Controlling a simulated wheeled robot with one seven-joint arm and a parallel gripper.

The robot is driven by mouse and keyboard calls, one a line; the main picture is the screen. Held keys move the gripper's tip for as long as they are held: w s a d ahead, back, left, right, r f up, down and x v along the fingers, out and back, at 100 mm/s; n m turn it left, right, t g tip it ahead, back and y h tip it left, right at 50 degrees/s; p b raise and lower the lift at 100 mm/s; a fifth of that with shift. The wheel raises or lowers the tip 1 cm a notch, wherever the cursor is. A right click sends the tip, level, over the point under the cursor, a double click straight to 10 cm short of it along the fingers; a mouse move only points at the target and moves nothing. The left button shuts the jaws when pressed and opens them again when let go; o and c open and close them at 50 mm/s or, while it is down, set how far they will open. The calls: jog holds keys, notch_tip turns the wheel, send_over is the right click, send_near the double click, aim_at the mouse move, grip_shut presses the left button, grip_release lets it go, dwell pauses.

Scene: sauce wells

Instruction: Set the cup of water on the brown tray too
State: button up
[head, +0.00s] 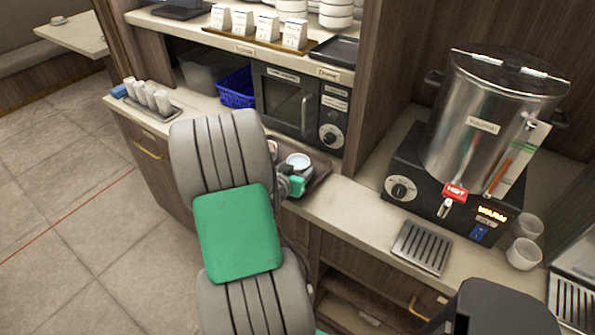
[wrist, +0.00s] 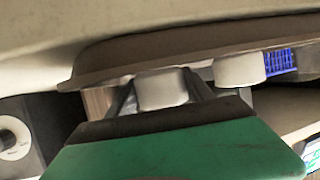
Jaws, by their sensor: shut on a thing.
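My gripper (head: 293,180) is shut on a white cup (head: 298,161) at the front of the brown tray (head: 321,170). In the wrist view, which looks upside down, the same cup (wrist: 162,90) sits between the two fingers. It looks upright, with its base at the edge of the tray (wrist: 90,72); I cannot tell whether it touches the tray. A light surface shows inside the cup in the head view. A second white cup (wrist: 238,69) stands on the tray beside it, mostly hidden behind my arm in the head view (head: 271,147).
A microwave (head: 300,103) and a blue basket (head: 237,89) stand behind the tray. A steel urn (head: 492,120) with a red HOT tag is at right, near a drip grate (head: 421,247) and two white cups (head: 524,253). The counter between tray and grate is clear.

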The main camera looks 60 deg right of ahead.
jog(key=shift+f, duration=0.2)
jog(key=o, duration=1.6)
jog(key=shift+r, duration=0.1)
